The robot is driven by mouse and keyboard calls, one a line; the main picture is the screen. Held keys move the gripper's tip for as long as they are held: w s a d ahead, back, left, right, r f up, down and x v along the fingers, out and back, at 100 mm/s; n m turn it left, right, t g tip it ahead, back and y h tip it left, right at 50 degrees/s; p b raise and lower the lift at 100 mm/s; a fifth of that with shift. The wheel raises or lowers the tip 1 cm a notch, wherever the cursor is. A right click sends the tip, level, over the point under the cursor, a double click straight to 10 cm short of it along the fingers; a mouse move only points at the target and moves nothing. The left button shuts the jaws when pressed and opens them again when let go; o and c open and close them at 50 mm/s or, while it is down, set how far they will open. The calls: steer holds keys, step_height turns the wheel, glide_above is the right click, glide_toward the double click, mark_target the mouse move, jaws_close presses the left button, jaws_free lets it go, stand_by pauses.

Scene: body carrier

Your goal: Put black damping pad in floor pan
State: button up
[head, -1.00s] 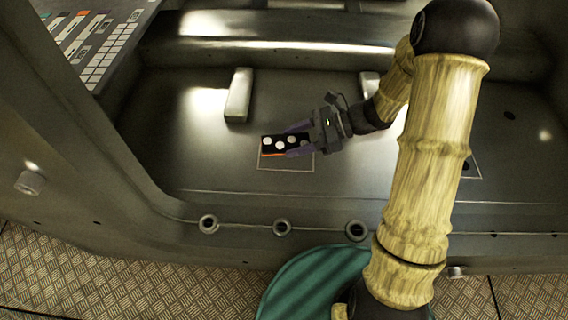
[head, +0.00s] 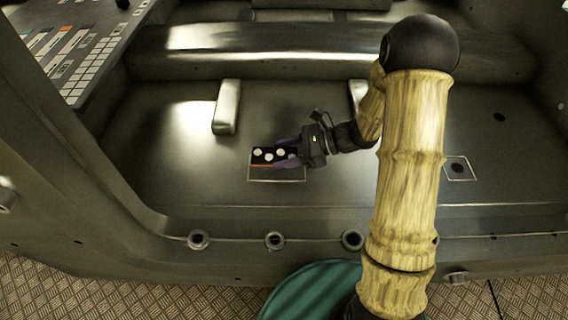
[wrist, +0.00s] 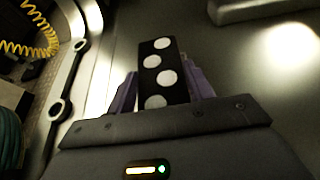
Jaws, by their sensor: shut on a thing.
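The black damping pad (head: 268,155) is a dark strip with several white round spots and an orange edge in the head view. It also shows in the wrist view (wrist: 151,76), between the two purple fingers. My gripper (head: 284,156) is shut on the pad's right part. The pad is over a thin white outlined rectangle on the grey metal floor pan (head: 330,187). I cannot tell whether the pad touches the floor or is slightly above it. The part of the pad nearest the gripper body is hidden in the wrist view.
A raised light metal block (head: 227,107) stands just behind the pad, and another (head: 358,96) is partly behind my arm. A second outlined square (head: 458,168) lies to the right. The pan's front sill has round fittings (head: 275,240). A panel with keys (head: 75,50) is upper left.

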steer(key=shift+f+b, duration=0.55)
steer(key=shift+f, duration=1.25)
steer(key=shift+f, duration=0.15)
steer(key=o, duration=1)
steer(key=shift+r, duration=0.25)
steer(key=p+v, duration=0.2)
steer(key=v, duration=1)
steer(key=shift+d+f, duration=0.1)
steer(key=shift+f, duration=0.1)
